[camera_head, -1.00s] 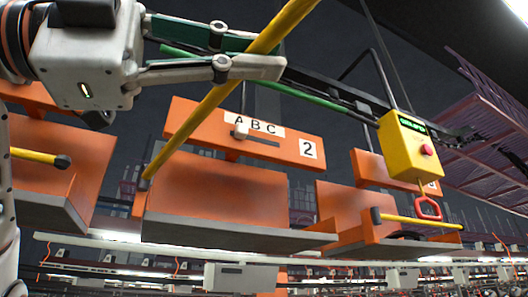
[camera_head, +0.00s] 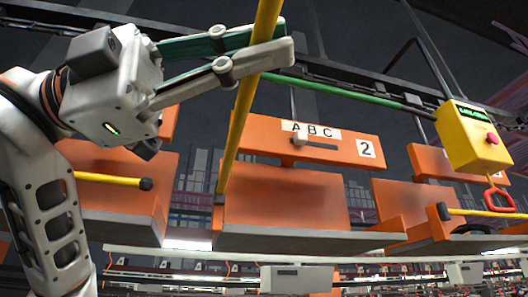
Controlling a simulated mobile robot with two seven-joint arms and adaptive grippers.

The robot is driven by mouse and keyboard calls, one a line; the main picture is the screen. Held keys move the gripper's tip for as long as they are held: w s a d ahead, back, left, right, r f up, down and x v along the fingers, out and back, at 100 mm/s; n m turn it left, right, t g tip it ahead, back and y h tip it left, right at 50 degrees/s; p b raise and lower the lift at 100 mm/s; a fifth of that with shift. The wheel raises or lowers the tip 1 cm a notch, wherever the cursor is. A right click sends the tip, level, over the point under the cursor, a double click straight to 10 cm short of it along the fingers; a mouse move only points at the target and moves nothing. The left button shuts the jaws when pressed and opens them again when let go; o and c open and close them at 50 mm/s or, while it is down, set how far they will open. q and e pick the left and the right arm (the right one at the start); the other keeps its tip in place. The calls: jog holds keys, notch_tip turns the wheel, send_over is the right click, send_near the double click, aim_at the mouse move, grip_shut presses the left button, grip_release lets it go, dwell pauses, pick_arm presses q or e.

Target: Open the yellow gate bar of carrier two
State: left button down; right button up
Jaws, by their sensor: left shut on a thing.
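Carrier two is an orange carrier (camera_head: 285,200) with a grey base lip, in the middle of the head view. Its upper panel bears a white "2" label (camera_head: 366,148) and an "ABC" strip (camera_head: 311,130) with a pale knob (camera_head: 300,139) below it. Its yellow gate bar (camera_head: 241,115) rises steeply from the carrier's left edge, tilted a little right, and runs out of the top of the picture. My left gripper (camera_head: 278,42) comes from the left and is shut on the bar's upper part, well above the carrier. The right gripper is not in view.
Neighbouring orange carriers stand left (camera_head: 120,200) and right (camera_head: 412,205), with near-level yellow bars (camera_head: 110,179). A yellow control box (camera_head: 473,137) with a red button and red pull handle (camera_head: 498,200) hangs at right. A green rail (camera_head: 340,93) runs behind my gripper.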

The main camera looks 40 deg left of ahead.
pick_arm(q)
jog(key=c, duration=2)
grip_release()
jog(key=shift+c, duration=0.2)
jog(key=v, duration=1.2)
jog(key=shift+f, duration=0.1)
